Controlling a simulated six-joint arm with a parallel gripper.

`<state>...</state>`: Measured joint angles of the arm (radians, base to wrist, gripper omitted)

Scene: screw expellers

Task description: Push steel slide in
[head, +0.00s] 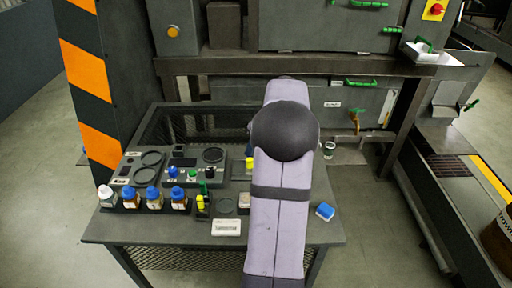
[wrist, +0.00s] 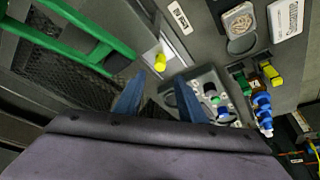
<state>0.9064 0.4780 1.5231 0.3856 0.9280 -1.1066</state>
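I cannot tell for sure which part is the steel slide. In the wrist view, a narrow light-grey metal strip (wrist: 178,48) with a yellow knob (wrist: 160,61) is set in the dark bench top, just beyond my fingers. A yellow piece (head: 249,163) beside my arm in the head view may be the same knob. My gripper (wrist: 159,100) shows two blue fingertips spread apart, with nothing seen between them. The knob is ahead of the gap and looks apart from both tips. In the head view my own arm hides the gripper.
A green handle frame (wrist: 85,38) is close on the left in the wrist view. Grey machine housing (head: 310,25) stands behind.

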